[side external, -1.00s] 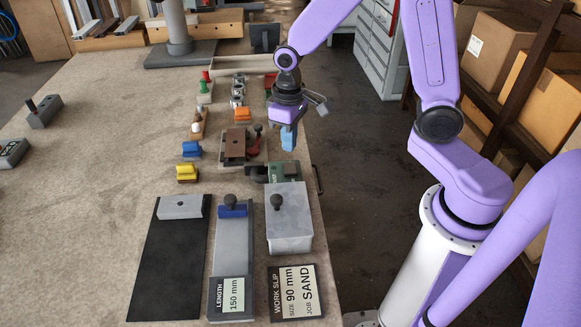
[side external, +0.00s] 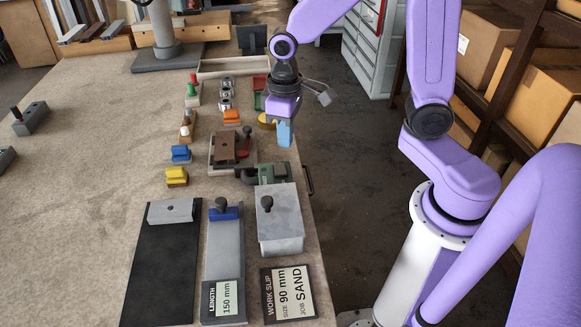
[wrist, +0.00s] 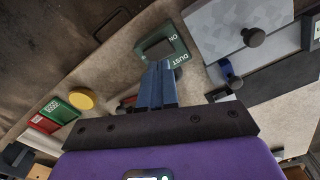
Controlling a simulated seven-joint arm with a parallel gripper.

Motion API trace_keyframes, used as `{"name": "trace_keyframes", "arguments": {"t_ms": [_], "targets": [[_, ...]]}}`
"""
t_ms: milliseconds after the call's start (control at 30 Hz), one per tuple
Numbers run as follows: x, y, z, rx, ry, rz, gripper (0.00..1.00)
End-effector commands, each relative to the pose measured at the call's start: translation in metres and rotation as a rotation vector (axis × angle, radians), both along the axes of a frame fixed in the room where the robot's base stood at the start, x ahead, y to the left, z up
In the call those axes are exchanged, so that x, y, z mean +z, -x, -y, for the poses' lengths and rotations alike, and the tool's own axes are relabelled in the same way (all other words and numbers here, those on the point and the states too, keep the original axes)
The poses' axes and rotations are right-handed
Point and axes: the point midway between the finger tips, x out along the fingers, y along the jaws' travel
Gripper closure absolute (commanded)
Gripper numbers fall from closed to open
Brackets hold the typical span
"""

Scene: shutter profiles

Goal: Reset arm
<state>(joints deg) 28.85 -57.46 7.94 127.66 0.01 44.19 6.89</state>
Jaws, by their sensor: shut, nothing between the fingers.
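My gripper (side external: 284,134) hangs in the air above the right edge of the bench in the side view. Its blue fingers are together and hold nothing. They point down, clear of the parts below. In the wrist view the shut fingers (wrist: 157,84) reach toward a dark green frame (wrist: 163,48) marked "DUST ON". That green unit (side external: 272,173) also shows in the side view, below the fingers in the picture. My arm is bent, with its elbow raised to the right of the bench.
On the bench (side external: 95,150) are a grey box with a black knob (side external: 281,225), a "150 mm" length stop (side external: 223,270), a black board (side external: 160,265) and a work slip (side external: 288,293) reading 90 mm, SAND. Coloured blocks stand farther back. A yellow disc (wrist: 81,101) lies nearby. The left bench is mostly clear.

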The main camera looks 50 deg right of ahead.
Motion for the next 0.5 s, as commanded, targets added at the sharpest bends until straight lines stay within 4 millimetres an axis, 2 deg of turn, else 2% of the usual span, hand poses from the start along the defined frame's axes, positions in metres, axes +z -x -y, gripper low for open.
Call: {"name": "trace_keyframes", "arguments": {"t_ms": [200, 500], "targets": [[0.018, 0.058, -0.010, 0.214, -0.007, 0.010, 1.00], [0.033, 0.138, -0.003, 0.501, -0.015, 0.017, 1.00]]}}
